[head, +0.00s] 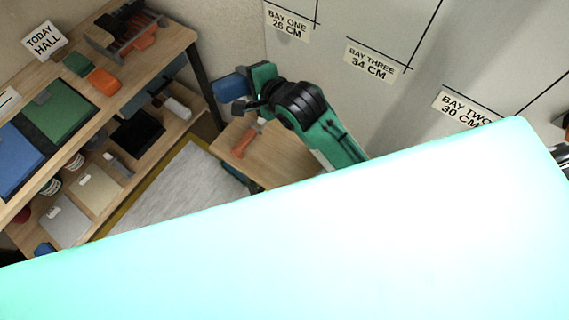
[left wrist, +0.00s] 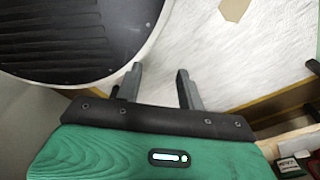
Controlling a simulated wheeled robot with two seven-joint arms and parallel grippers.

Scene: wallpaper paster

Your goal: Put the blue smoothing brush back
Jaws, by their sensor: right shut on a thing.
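My right gripper (head: 250,94) is shut on a blue block-shaped thing (head: 230,87), which looks like the blue smoothing brush. It is held out to the left of the hand, above the gap between the wooden shelf unit and the small wooden table. Its bristles cannot be made out. My left gripper (left wrist: 158,88) shows in the left wrist view. Its two grey fingers are apart with nothing between them, over a pale textured sheet (left wrist: 235,60).
The shelf unit (head: 165,50) at left carries a dark rack (head: 125,30), green and orange blocks and folders. An orange-handled tool (head: 244,142) lies on the small table (head: 280,150). A large bright surface hides the lower head view. A round black thing (left wrist: 75,35) is near the left fingers.

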